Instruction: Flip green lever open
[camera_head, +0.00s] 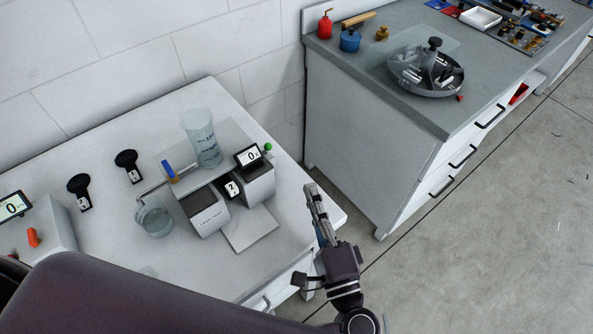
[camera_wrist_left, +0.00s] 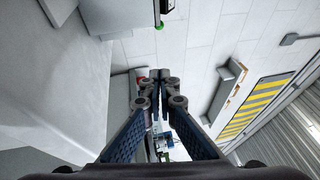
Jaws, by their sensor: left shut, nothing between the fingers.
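A green ball-shaped knob (camera_head: 267,147) sits at the right side of a small grey device with a display (camera_head: 248,156), on the white table. In the left wrist view a green knob (camera_wrist_left: 160,26) shows near the top edge, beyond my fingertips; it looks like the same one. My left gripper (camera_head: 312,190) is shut and empty, with its fingers pointing up in the picture. It is to the right of the device and below the knob, apart from both. In the left wrist view its fingertips (camera_wrist_left: 160,74) meet. My right gripper is not in view.
A clear cylinder (camera_head: 201,138) stands behind the device, and a glass beaker (camera_head: 155,221) stands left of it. Black number markers (camera_head: 127,160) stand further left. A grey-topped cabinet (camera_head: 400,130) with a round turntable (camera_head: 427,80) stands at right. Floor between is clear.

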